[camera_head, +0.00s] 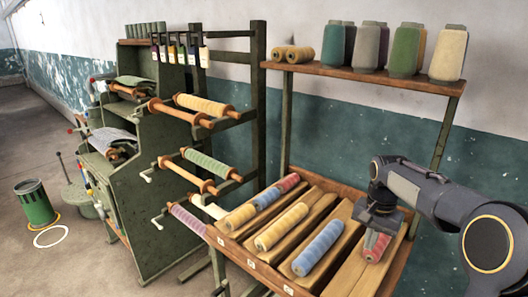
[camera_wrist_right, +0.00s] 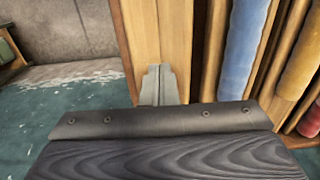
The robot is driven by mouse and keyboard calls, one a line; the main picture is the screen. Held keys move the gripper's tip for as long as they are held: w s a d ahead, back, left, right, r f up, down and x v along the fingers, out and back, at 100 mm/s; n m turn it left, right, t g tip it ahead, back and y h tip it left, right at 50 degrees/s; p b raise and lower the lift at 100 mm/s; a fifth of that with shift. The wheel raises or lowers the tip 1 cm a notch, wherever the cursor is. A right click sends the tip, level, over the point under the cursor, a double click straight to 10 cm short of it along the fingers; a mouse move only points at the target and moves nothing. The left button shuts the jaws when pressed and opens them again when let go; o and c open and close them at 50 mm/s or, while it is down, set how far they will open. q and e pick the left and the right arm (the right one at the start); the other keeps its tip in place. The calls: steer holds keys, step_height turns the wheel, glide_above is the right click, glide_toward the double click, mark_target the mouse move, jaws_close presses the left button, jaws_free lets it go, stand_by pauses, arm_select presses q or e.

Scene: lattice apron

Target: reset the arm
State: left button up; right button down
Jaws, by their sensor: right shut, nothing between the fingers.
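My right gripper (camera_head: 378,228) is at the right of the sloped wooden spool tray (camera_head: 228,240), pointing down over its right part. In the right wrist view its fingers (camera_wrist_right: 159,82) are together with nothing between them, in front of a bare wooden strip. A red spool (camera_head: 376,248) lies in the tray just below the gripper in the head view; I cannot tell whether they touch. A blue spool (camera_head: 318,249) lies one lane to the left and also shows in the right wrist view (camera_wrist_right: 243,45). My left gripper is not in view.
Yellow spools (camera_head: 281,227) and others lie in the tray's left lanes. A shelf (camera_head: 350,73) above holds several cones. A green rack (camera_head: 256,120) with thread rollers stands left of the tray. A green bin (camera_head: 36,204) stands on the open floor at far left.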

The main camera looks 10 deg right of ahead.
steer(key=s+a+r+n+t+y, duration=0.15)
steer(key=s+a, duration=0.25)
steer(key=s, duration=0.4)
steer(key=s+a+r+n+t+y, duration=0.1)
steer(key=s+a+r+n+t, duration=0.2)
steer(key=s, duration=0.4)
steer(key=s+a+f+n+t+y, duration=0.1)
steer(key=s+a+f+n, duration=0.2)
steer(key=s+a, duration=0.4)
steer(key=s+f, duration=0.1)
steer(key=s, duration=0.2)
steer(key=shift+s+a+f+n, duration=0.35)
